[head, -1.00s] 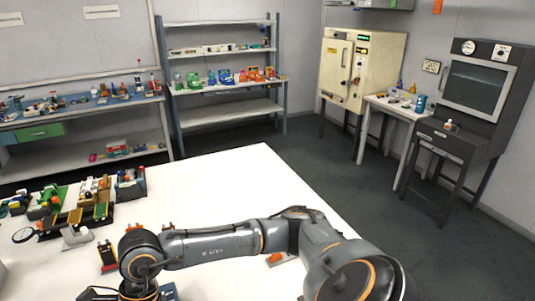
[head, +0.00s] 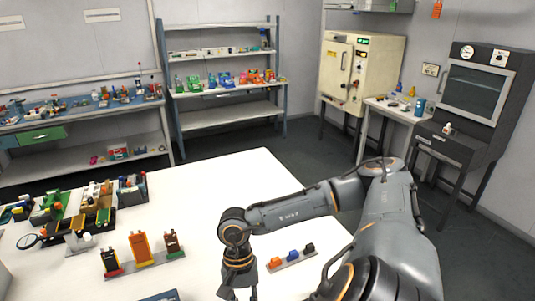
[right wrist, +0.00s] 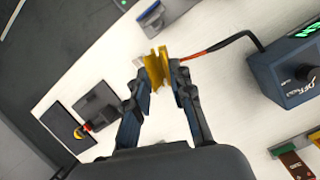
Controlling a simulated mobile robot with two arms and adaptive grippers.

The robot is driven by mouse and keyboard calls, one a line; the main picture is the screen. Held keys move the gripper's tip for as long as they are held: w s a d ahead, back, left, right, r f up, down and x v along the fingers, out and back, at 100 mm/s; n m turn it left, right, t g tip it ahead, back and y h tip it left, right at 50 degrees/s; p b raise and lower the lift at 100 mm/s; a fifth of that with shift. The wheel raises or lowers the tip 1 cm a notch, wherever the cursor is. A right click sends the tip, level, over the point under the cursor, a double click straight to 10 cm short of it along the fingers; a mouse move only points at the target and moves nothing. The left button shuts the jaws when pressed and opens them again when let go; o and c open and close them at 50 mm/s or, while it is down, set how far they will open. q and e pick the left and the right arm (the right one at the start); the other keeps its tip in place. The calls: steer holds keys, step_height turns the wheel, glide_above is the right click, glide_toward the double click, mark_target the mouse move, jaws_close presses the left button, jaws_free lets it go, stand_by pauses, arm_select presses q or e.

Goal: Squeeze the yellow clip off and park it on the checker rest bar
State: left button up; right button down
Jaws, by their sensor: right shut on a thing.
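The yellow clip (right wrist: 154,66) is between the fingertips of my right gripper (right wrist: 158,76) in the right wrist view. The gripper is shut on it. A red-and-black lead runs from beside the clip to the dark blue checker box (right wrist: 290,75) with a green display. In the head view my right gripper (head: 239,289) points down at the bottom edge, between the cell rack and a small bar of clips. The clip does not show there. I cannot make out the checker's rest bar for certain. My left gripper is not in view.
A rack holds upright pouch cells, among them an orange one (head: 140,247) and a brown one (head: 172,242). A small grey bar (head: 295,259) carries orange, blue and black clips. Fixtures crowd the table's left side. The white table (head: 215,185) is clear behind the rack.

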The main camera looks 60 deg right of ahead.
steer(key=s+d+f+n, duration=0.1)
steer(key=s+d+n, duration=0.1)
steer(key=d+n, duration=0.2)
steer(key=shift+s+d+f+h+b, duration=0.4)
steer(key=shift+d+b, duration=0.05)
steer(key=shift+d, duration=0.1)
stand_by(0.5)
steer(key=shift+b, duration=0.3)
steer(key=shift+f+b, duration=1.15)
steer(key=shift+f, duration=0.15)
steer(key=shift+f, duration=0.1)
steer(key=shift+f+b, duration=0.75)
steer(key=shift+b, duration=0.1)
